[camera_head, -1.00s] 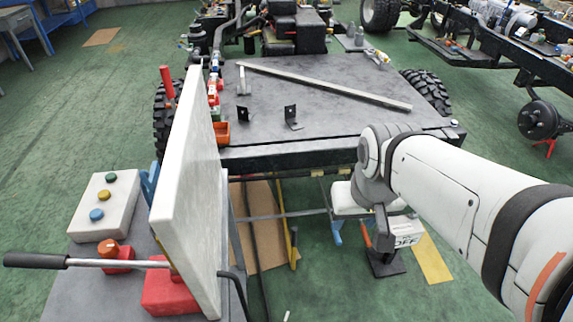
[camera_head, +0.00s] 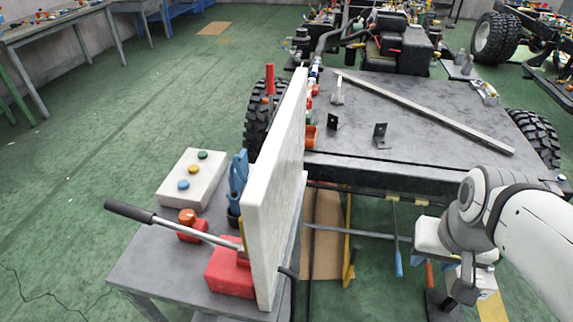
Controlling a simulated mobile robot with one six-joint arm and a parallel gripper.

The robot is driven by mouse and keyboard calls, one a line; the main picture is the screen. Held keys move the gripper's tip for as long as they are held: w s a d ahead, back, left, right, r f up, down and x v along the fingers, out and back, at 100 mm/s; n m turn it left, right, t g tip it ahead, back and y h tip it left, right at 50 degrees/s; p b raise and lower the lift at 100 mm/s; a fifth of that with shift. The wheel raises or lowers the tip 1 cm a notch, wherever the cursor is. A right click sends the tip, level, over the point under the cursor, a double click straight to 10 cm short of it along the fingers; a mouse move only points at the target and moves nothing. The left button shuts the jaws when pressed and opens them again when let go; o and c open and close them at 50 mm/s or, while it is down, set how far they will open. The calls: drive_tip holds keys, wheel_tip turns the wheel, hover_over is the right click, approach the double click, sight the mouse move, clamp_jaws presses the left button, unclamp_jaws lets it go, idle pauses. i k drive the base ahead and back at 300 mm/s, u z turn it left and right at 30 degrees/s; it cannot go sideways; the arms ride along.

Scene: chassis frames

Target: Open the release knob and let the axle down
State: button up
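A round orange-red knob (camera_head: 187,216) sits on a small red block on a grey bench at the lower left. Beside it a larger red block (camera_head: 230,272) carries a long metal lever with a black grip (camera_head: 129,211), slanting up to the left. A white upright panel (camera_head: 276,200) stands at the bench's right side and hides what lies behind it. The chassis (camera_head: 420,115) stands beyond, with a black tyre (camera_head: 258,118) at its left; the axle itself is not clearly visible. My gripper (camera_head: 462,288) hangs at the lower right, well away from the knob; its fingers cannot be made out.
The grey bench (camera_head: 150,270) also bears a white box (camera_head: 193,180) with green, yellow and blue buttons. Blue-handled tools (camera_head: 238,178) stand beside the panel. Green floor (camera_head: 90,150) is open at the left.

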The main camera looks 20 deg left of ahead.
sight(187, 217)
drive_tip(key=k, duration=1.15)
drive_tip(key=u, duration=0.65)
drive_tip(key=i, duration=0.95)
drive_tip(key=u, duration=0.3)
drive_tip(key=k, duration=0.85)
drive_tip(key=u, duration=0.35)
drive_tip(key=i, duration=0.95)
